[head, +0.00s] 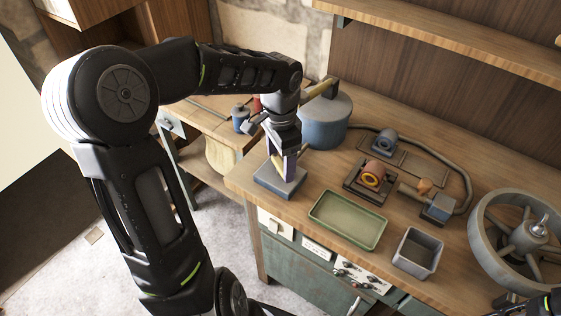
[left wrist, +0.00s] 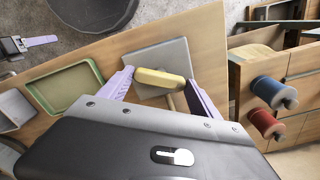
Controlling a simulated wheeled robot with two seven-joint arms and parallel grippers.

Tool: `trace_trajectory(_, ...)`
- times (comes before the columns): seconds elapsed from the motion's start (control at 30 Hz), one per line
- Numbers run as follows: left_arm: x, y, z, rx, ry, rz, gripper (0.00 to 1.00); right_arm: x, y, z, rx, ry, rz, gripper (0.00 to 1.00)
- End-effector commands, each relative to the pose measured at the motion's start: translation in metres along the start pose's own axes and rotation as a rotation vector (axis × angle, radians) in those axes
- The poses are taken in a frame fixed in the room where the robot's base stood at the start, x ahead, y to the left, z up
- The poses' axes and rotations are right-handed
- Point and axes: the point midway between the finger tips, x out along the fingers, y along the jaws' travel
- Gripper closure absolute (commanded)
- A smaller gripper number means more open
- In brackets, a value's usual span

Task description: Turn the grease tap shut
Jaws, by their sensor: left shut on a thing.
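My left gripper (head: 287,172) reaches down to a low blue-grey block (head: 273,187) near the left end of the workbench. In the left wrist view the two purple fingers (left wrist: 158,82) stand at either end of a yellow bar-shaped handle (left wrist: 157,78). The gripper is shut on this handle, above the grey plate of the block (left wrist: 168,52). The handle looks like that of the grease tap. In the head view the gripper mostly hides it. A small part at the bottom right edge may be my right gripper (head: 508,301); its fingers cannot be made out.
A blue-grey drum (head: 325,128) stands close behind the left gripper. A green tray (head: 347,219) and a grey bin (head: 417,252) lie to the right.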

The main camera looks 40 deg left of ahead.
Motion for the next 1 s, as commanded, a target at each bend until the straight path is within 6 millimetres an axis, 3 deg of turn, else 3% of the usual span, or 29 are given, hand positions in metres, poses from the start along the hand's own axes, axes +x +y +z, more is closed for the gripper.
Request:
trace_trajectory(0.5,0.002,0.000,0.000,-0.407,0.001,-0.001,0.68,0.024,0.008,-0.002,-0.003,0.005,-0.004,0.45)
trace_trajectory(1.0,0.001,0.000,0.001,-0.521,-0.002,0.000,0.68,0.027,0.009,-0.002,-0.003,0.005,-0.004,0.45)
